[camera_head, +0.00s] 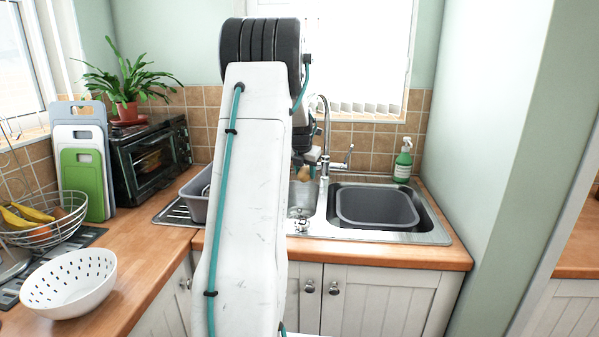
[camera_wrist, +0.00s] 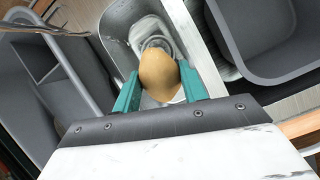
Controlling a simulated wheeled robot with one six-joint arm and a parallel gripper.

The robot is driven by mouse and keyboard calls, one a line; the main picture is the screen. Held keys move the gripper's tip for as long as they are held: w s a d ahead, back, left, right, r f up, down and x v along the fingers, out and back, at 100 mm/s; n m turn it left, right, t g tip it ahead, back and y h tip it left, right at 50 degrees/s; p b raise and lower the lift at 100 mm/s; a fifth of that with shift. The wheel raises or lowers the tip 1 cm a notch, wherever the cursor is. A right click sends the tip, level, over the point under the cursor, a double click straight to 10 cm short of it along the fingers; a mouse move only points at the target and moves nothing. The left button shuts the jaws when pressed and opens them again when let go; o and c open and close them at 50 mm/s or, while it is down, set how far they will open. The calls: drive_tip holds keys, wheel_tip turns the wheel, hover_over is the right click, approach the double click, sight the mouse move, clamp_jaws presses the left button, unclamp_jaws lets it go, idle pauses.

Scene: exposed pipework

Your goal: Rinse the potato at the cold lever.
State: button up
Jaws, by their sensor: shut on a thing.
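My gripper (camera_wrist: 160,84) is shut on the brown potato (camera_wrist: 158,74), with a teal finger on each side of it. In the wrist view the potato is over the small steel sink bowl (camera_wrist: 122,22), covering part of the drain. In the head view the potato (camera_head: 302,174) hangs below my dark wrist, just left of the tap (camera_head: 325,145). A lever (camera_head: 346,157) sticks out on the tap's right side. The tap's other side is partly hidden by my arm. I cannot make out any running water or lever markings.
A grey basin (camera_head: 375,207) sits in the larger sink bowl at right. A green soap bottle (camera_head: 403,163) stands behind it. A grey tub (camera_head: 196,194) is left of my arm. A white colander (camera_head: 70,283) and a wire fruit basket (camera_head: 62,222) stand on the left counter.

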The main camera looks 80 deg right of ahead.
sight(307, 174)
drive_tip(key=shift+s+a, duration=0.3)
drive_tip(key=shift+a, duration=0.7)
drive_tip(key=shift+s+a, duration=0.3)
drive_tip(key=shift+a, duration=0.65)
drive_tip(key=s+a+r, duration=0.1)
drive_tip(key=a+r, duration=0.3)
drive_tip(key=shift+s+a, duration=0.3)
drive_tip(key=shift+a, duration=0.1)
idle(0.7)
